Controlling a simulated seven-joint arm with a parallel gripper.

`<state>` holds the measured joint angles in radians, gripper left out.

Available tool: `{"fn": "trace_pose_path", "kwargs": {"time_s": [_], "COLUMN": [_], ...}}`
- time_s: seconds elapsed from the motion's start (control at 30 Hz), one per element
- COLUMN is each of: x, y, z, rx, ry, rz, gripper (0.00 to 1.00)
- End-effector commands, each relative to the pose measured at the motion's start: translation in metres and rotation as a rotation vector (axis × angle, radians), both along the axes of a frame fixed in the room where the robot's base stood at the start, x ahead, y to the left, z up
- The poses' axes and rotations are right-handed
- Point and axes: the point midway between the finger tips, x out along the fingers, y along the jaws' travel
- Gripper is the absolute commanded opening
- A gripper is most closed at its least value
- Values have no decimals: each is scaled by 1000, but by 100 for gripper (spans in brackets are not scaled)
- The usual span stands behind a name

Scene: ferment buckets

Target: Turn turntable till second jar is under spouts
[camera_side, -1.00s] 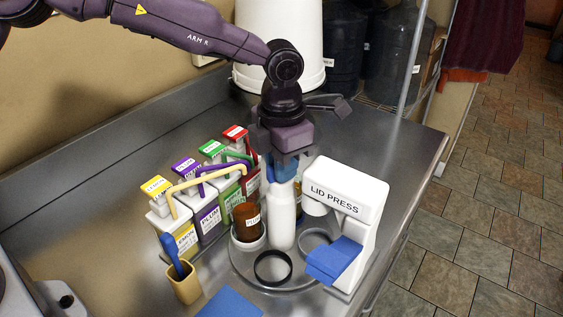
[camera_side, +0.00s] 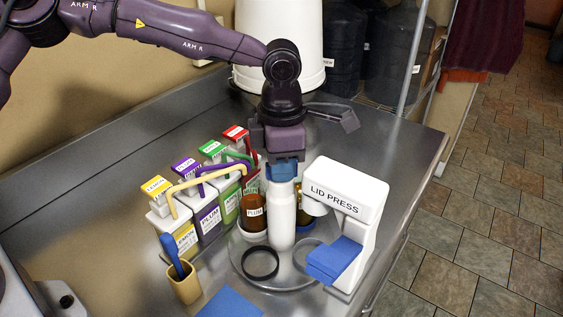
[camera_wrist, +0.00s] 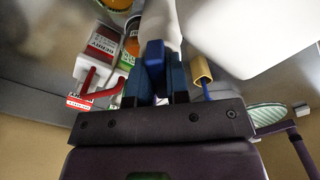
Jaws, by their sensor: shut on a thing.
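My gripper (camera_side: 283,160) is shut on the blue top (camera_side: 281,172) of a white post (camera_side: 283,215); the wrist view shows this blue piece (camera_wrist: 154,58) between the fingers (camera_wrist: 155,80). The post stands on the round clear turntable (camera_side: 284,281). An amber jar labelled PLUM (camera_side: 254,212) sits in a white holder left of the post. A second amber jar (camera_side: 302,209), in a blue holder, is half hidden behind the post. Yellow (camera_side: 205,178), purple (camera_side: 222,170) and other spouts reach from the dispensers toward the turntable's back left. Which spout lines up with which jar is unclear.
A black ring (camera_side: 245,266) and a grey ring (camera_side: 294,250) lie on the turntable. A tan cup (camera_side: 184,289) and a blue mat (camera_side: 231,304) are in front.

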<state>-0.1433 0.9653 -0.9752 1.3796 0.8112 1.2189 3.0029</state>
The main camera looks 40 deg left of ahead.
Motion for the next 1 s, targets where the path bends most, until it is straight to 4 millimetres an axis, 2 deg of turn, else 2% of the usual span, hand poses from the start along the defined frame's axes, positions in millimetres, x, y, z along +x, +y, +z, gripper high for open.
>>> {"fn": "trace_pose_path", "kwargs": {"time_s": [0.6,0.63,0.7,0.73,1.0], "x": [1,1,1,1,0], "y": [0,0,0,0,0], "z": [1,1,1,1,1], "rx": [-1,-1,-1,-1,0], "ry": [-4,-4,-4,-4,-1], "rz": [-20,-20,-20,-20,-20], "gripper": [0,23,39,42,42]}}
